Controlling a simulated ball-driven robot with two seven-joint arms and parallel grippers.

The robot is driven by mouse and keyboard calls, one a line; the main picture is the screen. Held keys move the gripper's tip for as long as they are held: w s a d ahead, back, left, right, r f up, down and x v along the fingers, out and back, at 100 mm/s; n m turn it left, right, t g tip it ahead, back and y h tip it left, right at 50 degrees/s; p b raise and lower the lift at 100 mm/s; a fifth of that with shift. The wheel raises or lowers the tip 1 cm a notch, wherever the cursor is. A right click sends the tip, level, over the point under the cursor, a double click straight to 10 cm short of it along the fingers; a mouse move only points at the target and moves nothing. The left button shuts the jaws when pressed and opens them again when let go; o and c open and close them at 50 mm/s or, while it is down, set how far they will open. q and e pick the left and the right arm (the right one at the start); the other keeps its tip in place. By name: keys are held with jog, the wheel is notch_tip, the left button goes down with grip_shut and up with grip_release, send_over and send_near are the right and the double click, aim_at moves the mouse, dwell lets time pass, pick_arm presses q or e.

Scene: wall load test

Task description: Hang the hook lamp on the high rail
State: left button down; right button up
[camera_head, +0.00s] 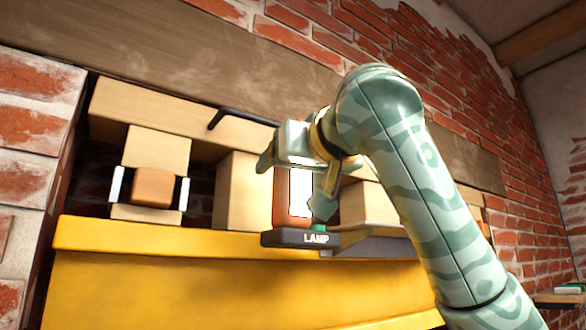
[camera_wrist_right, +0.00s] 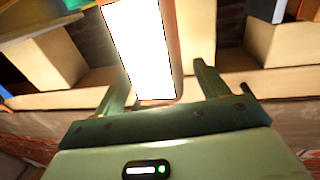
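The lamp (camera_head: 301,191) is a reddish-brown body with a bright white panel, upright over a dark stand marked LAMP (camera_head: 316,239). It also shows in the right wrist view (camera_wrist_right: 142,50). My right gripper (camera_head: 296,181) is at the lamp, one finger to each side, partly covering its top. In the right wrist view the fingers (camera_wrist_right: 165,85) are apart, with a gap between the lamp and the right finger. A black bent rod (camera_head: 240,115) sticks out left of the gripper; whether it belongs to the lamp or the wall I cannot tell. My left gripper is not in view.
A yellow ledge (camera_head: 150,240) runs below a wooden shelf (camera_head: 170,108) with several pale blocks. An orange-brown block (camera_head: 153,188) sits between white and black uprights at left. A brown plank (camera_head: 180,50) crosses the brick wall above. A small side shelf (camera_head: 560,298) is at lower right.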

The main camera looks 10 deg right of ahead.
jog(key=shift+f, duration=0.1)
jog(key=shift+s, duration=0.1)
jog(key=s+d+b, duration=0.3)
jog(key=s+b, duration=0.7)
jog(key=s, duration=0.6)
jog(key=shift+w, duration=0.15)
